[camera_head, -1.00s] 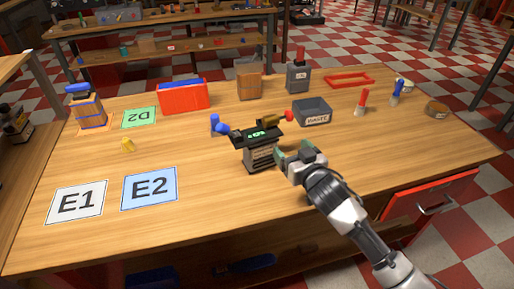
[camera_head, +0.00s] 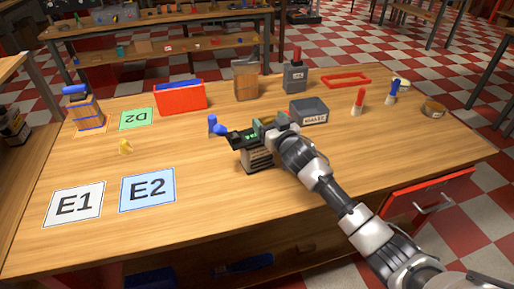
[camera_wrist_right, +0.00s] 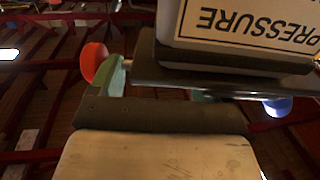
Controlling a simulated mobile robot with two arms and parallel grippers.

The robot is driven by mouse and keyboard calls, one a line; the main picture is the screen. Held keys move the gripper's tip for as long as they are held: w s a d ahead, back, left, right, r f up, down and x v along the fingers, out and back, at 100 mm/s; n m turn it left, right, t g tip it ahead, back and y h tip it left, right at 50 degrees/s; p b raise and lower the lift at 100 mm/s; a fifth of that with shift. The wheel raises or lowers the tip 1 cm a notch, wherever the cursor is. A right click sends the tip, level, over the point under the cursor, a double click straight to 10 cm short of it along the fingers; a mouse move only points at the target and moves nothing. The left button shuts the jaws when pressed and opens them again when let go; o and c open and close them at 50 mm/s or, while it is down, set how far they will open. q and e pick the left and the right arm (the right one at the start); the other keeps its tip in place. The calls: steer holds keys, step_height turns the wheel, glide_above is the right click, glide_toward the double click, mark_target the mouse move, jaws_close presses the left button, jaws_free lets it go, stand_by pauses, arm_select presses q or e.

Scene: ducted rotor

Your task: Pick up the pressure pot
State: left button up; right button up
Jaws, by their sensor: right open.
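The pressure pot (camera_head: 258,160) stands on the wooden table near its middle. It has a pale labelled body, a wide dark top and a blue knob on its left side. In the right wrist view the pot (camera_wrist_right: 240,25) appears upside down, with "PRESSURE" readable on its label, a blue knob and a red knob (camera_wrist_right: 93,62). My right gripper (camera_head: 267,128) is open at the pot's top right, its green-padded fingers close to the dark top. It hides part of the top. I cannot tell whether the fingers touch it. My left gripper is not in view.
A grey labelled bin (camera_head: 309,112) stands behind the gripper. Cards E1 (camera_head: 75,204) and E2 (camera_head: 147,190) lie at front left. The front middle is clear.

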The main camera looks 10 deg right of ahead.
steer(key=shift+c, duration=0.3)
jaws_close()
steer(key=shift+r, duration=0.1)
